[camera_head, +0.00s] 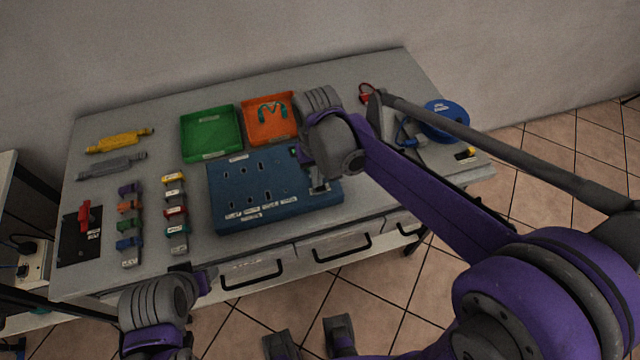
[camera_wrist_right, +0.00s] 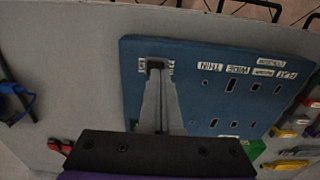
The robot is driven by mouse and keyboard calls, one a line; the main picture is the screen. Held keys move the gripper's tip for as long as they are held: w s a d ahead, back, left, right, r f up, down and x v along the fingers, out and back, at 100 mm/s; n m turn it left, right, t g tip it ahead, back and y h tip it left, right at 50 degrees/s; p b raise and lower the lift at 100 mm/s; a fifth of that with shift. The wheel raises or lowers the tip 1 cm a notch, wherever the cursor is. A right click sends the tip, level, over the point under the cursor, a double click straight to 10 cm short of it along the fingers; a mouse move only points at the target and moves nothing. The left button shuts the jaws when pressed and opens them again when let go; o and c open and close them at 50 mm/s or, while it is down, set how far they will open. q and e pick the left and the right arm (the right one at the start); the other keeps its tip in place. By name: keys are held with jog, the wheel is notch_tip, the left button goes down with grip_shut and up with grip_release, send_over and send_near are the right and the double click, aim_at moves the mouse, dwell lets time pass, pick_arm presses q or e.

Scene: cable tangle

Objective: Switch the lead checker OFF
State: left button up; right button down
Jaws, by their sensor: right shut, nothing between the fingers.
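The lead checker looks to be the blue board (camera_head: 240,188) with several dark slots and white labels, lying flat on the table; it also shows upside down in the right wrist view (camera_wrist_right: 150,48). My right gripper (camera_head: 319,187) is over the board's right part, its fingers shut with nothing between them. In the right wrist view its fingertips (camera_wrist_right: 155,66) are in front of a white label, at or just above the board. The fingers cover that spot, so I cannot make out a switch or its position. My left gripper (camera_head: 187,273) is by the table's front edge, its fingers unclear.
A green tray (camera_head: 183,122) and an orange tray (camera_head: 291,130) stand behind the board. Coloured connectors (camera_head: 175,211) and a black plate (camera_head: 68,245) are to the left. A blue cable reel (camera_head: 446,118) stands at the right. Drawer handles (camera_head: 252,283) stick out in front.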

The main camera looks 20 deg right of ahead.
jog(key=shift+f+b, duration=0.3)
jog(key=shift+f, duration=0.2)
jog(key=shift+r, duration=0.1)
jog(key=shift+r+p, duration=2.3)
jog(key=shift+r, duration=1.15)
jog(key=s+d+f+t, duration=0.1)
jog(key=s+d+t, duration=0.1)
jog(key=s, duration=0.5)
jog(key=s+d+f+t, duration=0.2)
jog(key=s+d+t, duration=0.1)
jog(key=s, duration=0.4)
jog(key=shift+d, duration=0.8)
jog(key=shift+r, duration=0.1)
